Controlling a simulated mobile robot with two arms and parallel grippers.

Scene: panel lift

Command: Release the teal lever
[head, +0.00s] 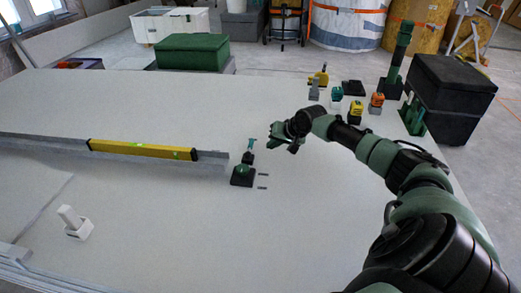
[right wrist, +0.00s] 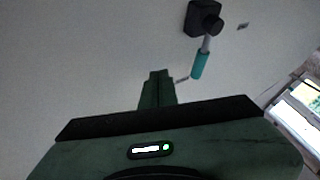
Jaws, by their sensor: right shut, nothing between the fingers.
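My left gripper is not in view.
A yellow level (head: 142,149) lies along a grey rail (head: 40,145) left of the lever. A white block (head: 73,223) stands at the front left. Several small tools and a black box (head: 448,97) stand at the back right. The panel between is mostly clear.

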